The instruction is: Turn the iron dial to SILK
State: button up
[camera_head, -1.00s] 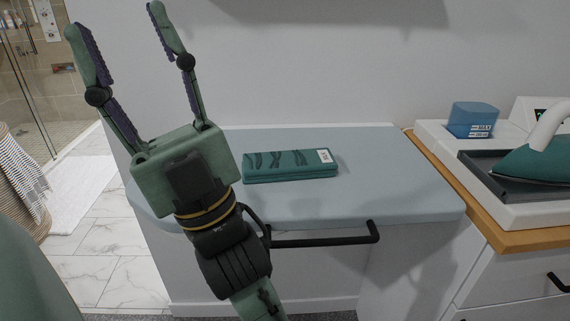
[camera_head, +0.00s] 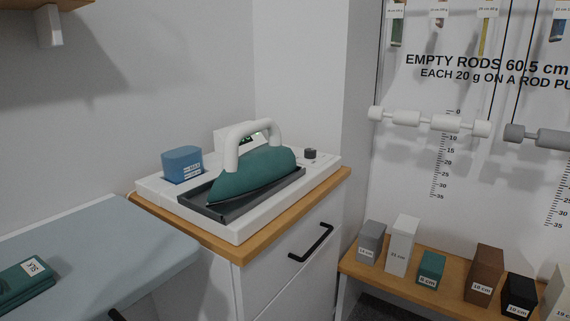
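The iron (camera_head: 252,172), with a teal body and white handle, rests on a dark tray in the white iron station (camera_head: 237,229). A small dark knob (camera_head: 310,154) sits at the right end of the station and looks like the dial; its setting is too small to read. A small dark display shows behind the iron's handle, mostly hidden by it. A folded teal cloth (camera_head: 22,285) with a label that seems to read SILK lies on the blue-grey board at the left. My gripper is out of view.
A blue container (camera_head: 182,163) stands at the station's left end. The station is on a wooden-topped white cabinet (camera_head: 290,222) with a black handle. At right, a wooden shelf (camera_head: 399,278) carries several labelled blocks, with rods hanging above. The blue-grey board (camera_head: 112,236) is partly clear.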

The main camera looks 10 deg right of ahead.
aim_at(309, 153)
jog(key=i+l+u, duration=0.15)
jog(key=l, duration=0.25)
jog(key=l+u, duration=0.15)
jog(key=l, duration=0.3)
jog(key=i+l+u, duration=0.1)
jog(key=l, duration=0.35)
